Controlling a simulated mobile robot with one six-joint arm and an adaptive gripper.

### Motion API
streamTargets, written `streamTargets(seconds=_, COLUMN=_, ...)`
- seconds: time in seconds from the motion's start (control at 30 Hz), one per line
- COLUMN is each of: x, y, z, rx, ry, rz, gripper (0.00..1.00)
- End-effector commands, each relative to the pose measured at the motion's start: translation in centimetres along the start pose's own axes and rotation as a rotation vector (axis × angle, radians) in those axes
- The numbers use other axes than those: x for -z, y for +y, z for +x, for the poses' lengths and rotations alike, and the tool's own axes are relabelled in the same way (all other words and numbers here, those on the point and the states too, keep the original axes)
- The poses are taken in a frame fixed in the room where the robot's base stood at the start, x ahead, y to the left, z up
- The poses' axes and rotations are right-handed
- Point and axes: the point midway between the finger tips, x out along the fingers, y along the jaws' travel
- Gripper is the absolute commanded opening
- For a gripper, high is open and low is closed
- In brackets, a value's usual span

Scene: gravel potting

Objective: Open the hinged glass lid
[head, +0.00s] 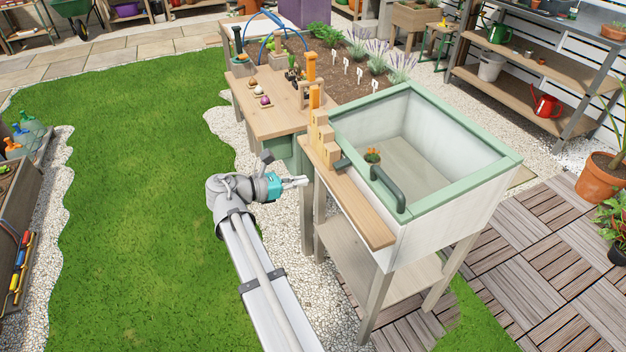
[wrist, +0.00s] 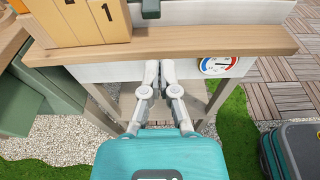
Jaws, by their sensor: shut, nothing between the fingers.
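The glass lid with its pale green frame (head: 460,192) lies closed over the white box (head: 455,222), as far as I can tell; the glass itself is hard to see. A dark green arched handle (head: 388,188) stands on its near left side. My gripper (head: 298,181) is shut and empty, left of the box and apart from the handle. In the wrist view my gripper (wrist: 160,72) points at the box's front, below the wooden ledge (wrist: 190,42). A dark green piece (wrist: 151,8) shows at the top edge; I cannot tell if it is the handle.
The wooden ledge runs along the box's near side, with yellow number blocks (head: 322,135) at its left end. A round dial (wrist: 217,66) hangs under the ledge. A wooden table (head: 272,105) stands behind; grass is clear left.

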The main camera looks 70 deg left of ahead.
Motion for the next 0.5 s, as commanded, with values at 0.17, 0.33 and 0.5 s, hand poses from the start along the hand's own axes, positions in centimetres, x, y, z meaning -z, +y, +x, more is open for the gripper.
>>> streamTargets(seconds=0.17, x=0.1, y=0.0, z=1.6, rx=0.000, ry=0.000, rz=0.000, gripper=0.00)
streamTargets(seconds=0.33, x=0.1, y=0.0, z=3.9, rx=0.001, ry=0.000, rz=0.001, gripper=0.00)
streamTargets(seconds=0.5, x=0.1, y=0.0, z=6.3, rx=0.001, ry=0.000, rz=0.000, gripper=0.00)
